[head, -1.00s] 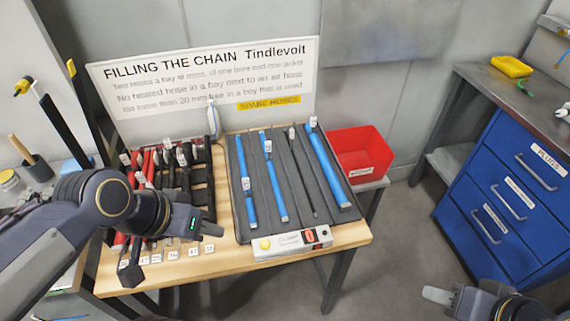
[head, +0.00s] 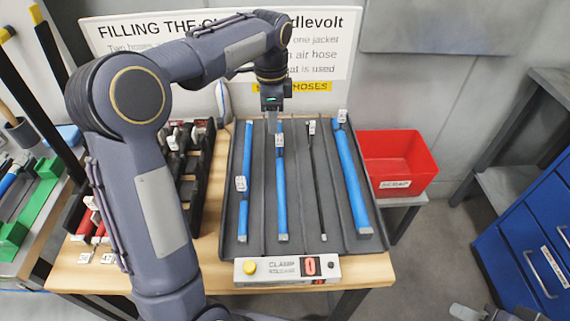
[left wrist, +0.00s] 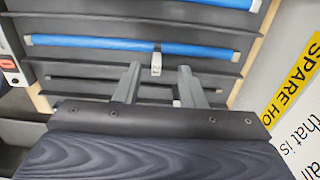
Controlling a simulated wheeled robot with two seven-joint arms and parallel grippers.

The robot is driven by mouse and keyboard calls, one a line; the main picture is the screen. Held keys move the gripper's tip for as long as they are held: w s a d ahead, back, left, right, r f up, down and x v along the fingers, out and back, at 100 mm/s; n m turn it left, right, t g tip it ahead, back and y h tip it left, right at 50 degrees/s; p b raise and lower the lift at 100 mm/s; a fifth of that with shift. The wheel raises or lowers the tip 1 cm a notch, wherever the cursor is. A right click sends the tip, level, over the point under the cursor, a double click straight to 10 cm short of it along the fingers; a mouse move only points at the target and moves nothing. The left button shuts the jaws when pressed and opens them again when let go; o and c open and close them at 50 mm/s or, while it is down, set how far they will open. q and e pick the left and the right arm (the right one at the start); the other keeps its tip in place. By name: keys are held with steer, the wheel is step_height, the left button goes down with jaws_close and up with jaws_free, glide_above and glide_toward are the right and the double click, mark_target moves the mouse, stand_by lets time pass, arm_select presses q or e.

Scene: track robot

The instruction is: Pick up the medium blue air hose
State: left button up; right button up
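Three blue hoses lie lengthwise in a dark grey ridged tray (head: 258,247): a slimmer one (head: 244,213) at left, a middle-thickness one (head: 281,200) beside it, and a thick one (head: 352,185) at right. Each has a white tag, too small to read. My left gripper (head: 271,114) points down near the far end of the second hose. In the left wrist view its two fingers (left wrist: 160,80) are apart with nothing gripped, beside a tagged blue hose (left wrist: 100,43). My right gripper (head: 470,312) shows only partly at the bottom right.
A thin black hose (head: 319,190) lies between the second and thick blue hoses. A clamp box (head: 285,270) stands at the tray's front. A red scrap bin (head: 405,165) is at right. A sign (head: 335,55) stands close behind the tray. A black rack (head: 195,170) is at left.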

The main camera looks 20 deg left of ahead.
mark_target(279, 134)
arm_select(q)
steer(key=f, duration=0.2)
steer(key=d+f, duration=0.1)
steer(key=f, duration=0.1)
steer(key=f+b, duration=0.1)
steer(key=f, duration=0.1)
steer(key=shift+w+d+f, duration=0.1)
steer(key=shift+d+f, duration=0.2)
steer(key=shift+f, duration=0.65)
steer(key=shift+r, duration=0.1)
jaws_close()
